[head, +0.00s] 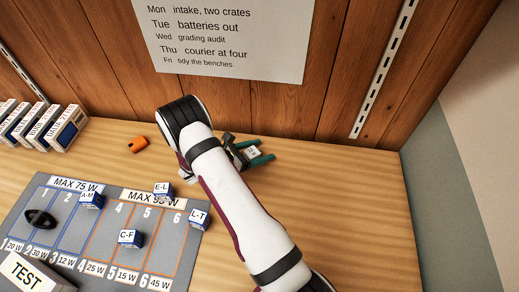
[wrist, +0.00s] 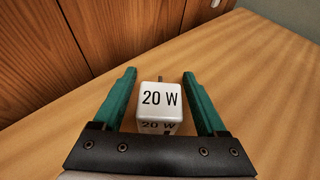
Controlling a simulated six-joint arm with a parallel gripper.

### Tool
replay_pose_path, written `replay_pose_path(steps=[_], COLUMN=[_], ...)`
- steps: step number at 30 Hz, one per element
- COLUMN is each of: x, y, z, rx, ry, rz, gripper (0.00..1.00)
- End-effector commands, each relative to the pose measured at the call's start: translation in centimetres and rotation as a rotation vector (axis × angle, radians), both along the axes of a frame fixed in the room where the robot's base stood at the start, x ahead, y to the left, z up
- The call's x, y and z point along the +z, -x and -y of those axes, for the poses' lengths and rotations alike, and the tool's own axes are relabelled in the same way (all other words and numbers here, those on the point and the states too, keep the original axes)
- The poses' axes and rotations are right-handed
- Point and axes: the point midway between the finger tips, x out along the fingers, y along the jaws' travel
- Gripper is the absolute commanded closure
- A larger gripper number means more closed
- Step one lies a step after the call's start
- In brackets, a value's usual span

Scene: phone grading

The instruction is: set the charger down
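The charger (wrist: 160,98) is a white block marked 20 W, with a small metal pin at its far end. In the wrist view it sits between the two green fingers of my gripper (wrist: 159,75), with a narrow gap showing on each side. It appears to rest on the wooden bench; its underside is hidden. In the head view my gripper (head: 264,150) is low over the bench right of centre, near the back wall, with the charger (head: 252,152) small between its fingers.
A grey mat (head: 97,232) with numbered slots and watt labels lies at the left. Lettered blue-and-white blocks, such as C-F (head: 130,238), stand on it. An orange item (head: 138,144) and a row of boxes (head: 66,128) lie behind. The bench right of my gripper is clear.

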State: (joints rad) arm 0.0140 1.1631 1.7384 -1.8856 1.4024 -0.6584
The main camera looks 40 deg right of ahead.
Motion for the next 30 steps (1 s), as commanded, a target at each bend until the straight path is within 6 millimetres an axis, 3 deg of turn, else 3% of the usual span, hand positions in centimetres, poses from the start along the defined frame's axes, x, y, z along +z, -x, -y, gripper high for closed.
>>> replay_pose_path(steps=[11, 24, 30], x=[0.5, 4.3, 5.9], y=[0.0, -0.1, 0.5], z=[-0.5, -9.6, -11.0], rx=[0.002, 0.002, -0.042], ry=[0.000, 0.000, -0.019], rz=[0.001, 0.002, 0.034], gripper=[0.21, 0.21, 0.21])
